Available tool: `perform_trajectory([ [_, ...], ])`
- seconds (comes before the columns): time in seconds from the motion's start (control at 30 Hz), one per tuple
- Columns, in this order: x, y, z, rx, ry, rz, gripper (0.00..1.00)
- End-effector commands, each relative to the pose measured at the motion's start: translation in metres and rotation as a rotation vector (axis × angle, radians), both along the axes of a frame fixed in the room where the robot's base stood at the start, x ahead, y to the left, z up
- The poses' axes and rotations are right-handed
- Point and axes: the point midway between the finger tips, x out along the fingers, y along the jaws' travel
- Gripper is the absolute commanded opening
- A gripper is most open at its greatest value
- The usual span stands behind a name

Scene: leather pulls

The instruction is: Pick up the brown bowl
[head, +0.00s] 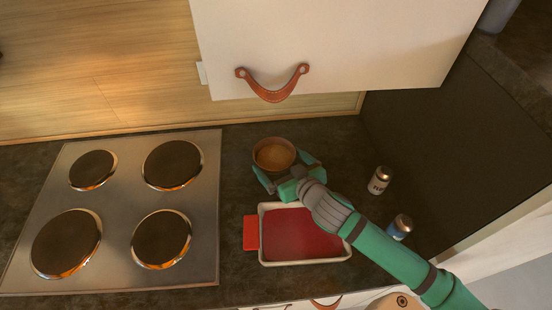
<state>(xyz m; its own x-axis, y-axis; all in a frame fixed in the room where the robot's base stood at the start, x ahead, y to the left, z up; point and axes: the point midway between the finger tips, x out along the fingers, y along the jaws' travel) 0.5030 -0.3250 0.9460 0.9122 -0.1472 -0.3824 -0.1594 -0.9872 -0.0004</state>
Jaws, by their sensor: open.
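The brown bowl (274,153) stands upright on the dark countertop, right of the stove, below the hanging cabinet. My gripper (283,172) is open at the bowl's near side. One finger reaches toward the bowl's lower left and the other toward its right side. I cannot tell whether the fingers touch the bowl. The gripper and wrist hide part of the bowl's near lower edge.
A cream tray with a red inside (290,234) lies under my arm, nearer than the bowl. Two cans (379,180) (400,227) stand to the right. A stove (125,215) fills the left. A cabinet with a leather pull (272,88) hangs above.

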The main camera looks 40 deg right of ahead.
Motion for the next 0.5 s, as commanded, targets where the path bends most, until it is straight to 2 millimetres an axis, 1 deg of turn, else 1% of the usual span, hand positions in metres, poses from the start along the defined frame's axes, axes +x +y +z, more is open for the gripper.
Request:
perform_trajectory([
  [0.1, 0.0066, -0.0012, -0.0027, -0.001, 0.000, -0.001, 1.00],
  [0.33, 0.0077, -0.0004, -0.0029, -0.001, 0.000, 0.001, 1.00],
  [0.37, 0.0077, -0.0003, -0.0029, -0.001, 0.000, 0.001, 0.95],
  [0.4, 0.0078, -0.0002, -0.0029, -0.001, 0.000, 0.001, 0.86],
  [0.47, 0.0078, -0.0001, -0.0029, -0.001, 0.000, 0.001, 0.71],
  [0.5, 0.0078, -0.0001, -0.0029, -0.001, 0.000, 0.001, 0.66],
])
